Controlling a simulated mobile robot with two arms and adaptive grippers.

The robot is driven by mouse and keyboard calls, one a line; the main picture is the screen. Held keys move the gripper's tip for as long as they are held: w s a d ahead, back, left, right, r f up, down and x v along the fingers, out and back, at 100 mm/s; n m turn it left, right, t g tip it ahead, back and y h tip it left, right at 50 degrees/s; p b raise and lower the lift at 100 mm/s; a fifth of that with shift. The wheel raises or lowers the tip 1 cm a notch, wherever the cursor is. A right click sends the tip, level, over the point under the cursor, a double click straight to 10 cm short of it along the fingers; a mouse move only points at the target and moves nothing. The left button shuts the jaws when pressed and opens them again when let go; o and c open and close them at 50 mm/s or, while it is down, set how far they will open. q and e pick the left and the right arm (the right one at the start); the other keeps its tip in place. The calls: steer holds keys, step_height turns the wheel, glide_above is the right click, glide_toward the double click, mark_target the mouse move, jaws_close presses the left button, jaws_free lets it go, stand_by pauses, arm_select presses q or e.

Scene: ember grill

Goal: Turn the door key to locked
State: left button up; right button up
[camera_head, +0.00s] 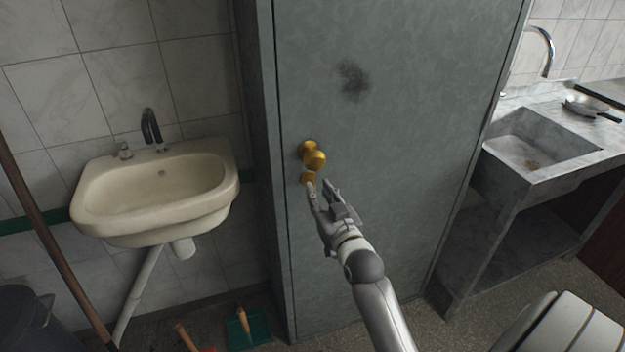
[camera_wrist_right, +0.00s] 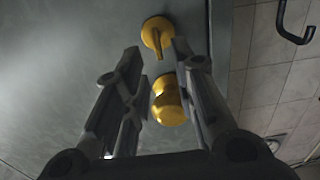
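A brass knob (camera_head: 315,158) sticks out from the left side of a grey-green door (camera_head: 400,120). Just below it is a brass keyhole plate with the key (camera_head: 308,178), partly hidden by my gripper in the head view. My right gripper (camera_head: 323,186) is open just below and in front of the knob, with its fingertips close to the key. In the right wrist view the round plate with the key (camera_wrist_right: 157,38) shows beyond and between the open fingertips (camera_wrist_right: 157,52). The knob (camera_wrist_right: 168,100) also shows between the fingers. I cannot tell whether a finger touches the key. My left gripper is not in view.
A cream washbasin (camera_head: 155,190) hangs on the tiled wall left of the door. A stone sink counter (camera_head: 540,145) stands to the right. A green dustpan (camera_head: 248,328) lies on the floor at the door's lower left. The door face around the gripper is clear.

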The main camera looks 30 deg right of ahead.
mark_target(312, 181)
steer(key=shift+x, duration=2.75)
steer(key=shift+c, duration=0.2)
jaws_close()
